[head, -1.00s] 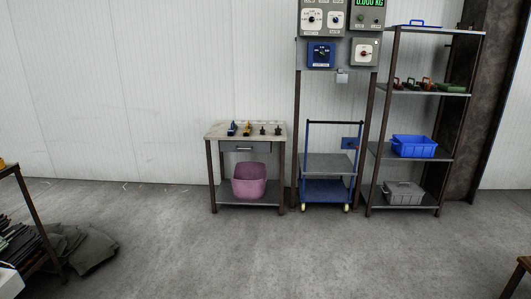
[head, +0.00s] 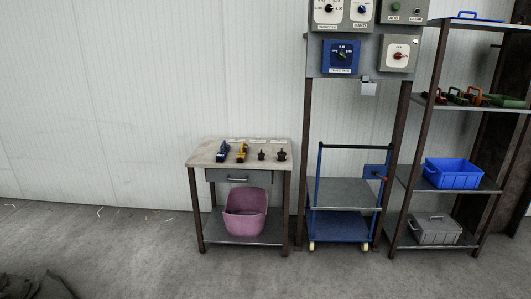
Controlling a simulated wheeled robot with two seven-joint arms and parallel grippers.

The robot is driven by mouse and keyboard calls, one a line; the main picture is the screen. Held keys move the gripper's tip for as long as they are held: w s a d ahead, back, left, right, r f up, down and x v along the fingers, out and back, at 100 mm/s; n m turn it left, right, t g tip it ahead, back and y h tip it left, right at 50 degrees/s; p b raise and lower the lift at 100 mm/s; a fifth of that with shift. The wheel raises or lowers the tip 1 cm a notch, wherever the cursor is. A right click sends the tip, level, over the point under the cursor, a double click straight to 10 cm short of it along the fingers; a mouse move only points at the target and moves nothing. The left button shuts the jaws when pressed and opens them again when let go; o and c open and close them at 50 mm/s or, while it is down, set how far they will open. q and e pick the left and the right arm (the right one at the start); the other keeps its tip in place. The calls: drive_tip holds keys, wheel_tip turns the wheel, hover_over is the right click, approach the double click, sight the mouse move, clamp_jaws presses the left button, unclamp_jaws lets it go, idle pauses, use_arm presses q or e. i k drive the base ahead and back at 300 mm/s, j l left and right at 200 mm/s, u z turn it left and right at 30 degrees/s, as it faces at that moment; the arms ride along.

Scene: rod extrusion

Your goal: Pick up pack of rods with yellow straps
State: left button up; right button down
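No pack of rods with yellow straps can be made out in the head view. A small table (head: 197,158) stands against the white wall. On its top are a blue tool (head: 223,152), a yellow tool (head: 242,152) and two small dark items (head: 271,155). They are too small to identify surely. Neither of my grippers is in view.
A pink tub (head: 245,212) sits on the table's lower shelf. A blue cart (head: 340,229) stands under the control panel (head: 370,70). A rack at right holds a blue crate (head: 452,174) and a grey box (head: 435,229).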

sight(241, 157)
drive_tip(key=i, duration=1.85)
drive_tip(key=i+u, duration=0.15)
drive_tip(key=i, duration=0.4)
drive_tip(key=i+l+u, duration=0.1)
drive_tip(key=i, duration=0.4)
drive_tip(key=i+l+u, duration=0.15)
drive_tip(key=i, duration=0.4)
drive_tip(key=l+u, duration=0.15)
drive_tip(key=i+j, duration=0.05)
